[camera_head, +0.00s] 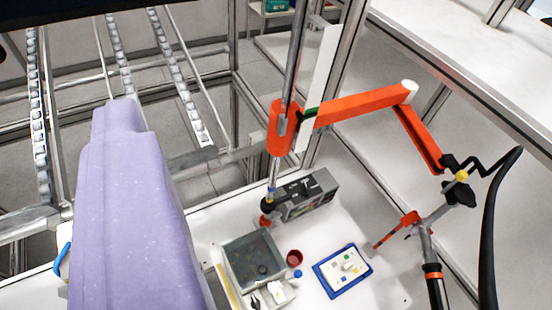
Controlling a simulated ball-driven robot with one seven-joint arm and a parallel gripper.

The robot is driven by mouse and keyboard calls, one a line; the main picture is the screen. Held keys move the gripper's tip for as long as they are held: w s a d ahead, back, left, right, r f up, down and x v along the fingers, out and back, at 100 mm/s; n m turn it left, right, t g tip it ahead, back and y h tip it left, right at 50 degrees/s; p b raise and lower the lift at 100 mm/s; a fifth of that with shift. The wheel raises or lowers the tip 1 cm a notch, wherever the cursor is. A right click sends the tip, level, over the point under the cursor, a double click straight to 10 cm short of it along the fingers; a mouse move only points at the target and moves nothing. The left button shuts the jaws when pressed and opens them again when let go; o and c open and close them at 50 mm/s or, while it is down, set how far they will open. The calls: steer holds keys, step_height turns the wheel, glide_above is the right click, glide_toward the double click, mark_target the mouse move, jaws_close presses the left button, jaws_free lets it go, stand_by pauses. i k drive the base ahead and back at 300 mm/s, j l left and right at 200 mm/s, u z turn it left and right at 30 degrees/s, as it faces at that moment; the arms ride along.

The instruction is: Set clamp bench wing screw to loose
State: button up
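An orange jointed arm (362,104) is fixed by an orange collar to a steel post (290,70) above the white bench (215,215). A dark knob-like part with a yellow piece (461,175) sits at its lower right end, beside a grey bar. An orange and grey clamp-like stand (410,218) is below it. I cannot tell which part is the wing screw, nor whether any screw is tight or loose. No gripper fingers show. A large lavender body, possibly part of my arm, fills the left side and hides what is behind it.
A grey open bin (253,260), a red cup (294,258), a blue-rimmed tray (342,270) and a dark grey box (308,194) stand on the bench. Roller rails (180,78) run at the upper left. A black hose (489,225) hangs at the right.

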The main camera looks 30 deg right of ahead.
mark_target(274, 215)
steer(key=z, duration=0.7)
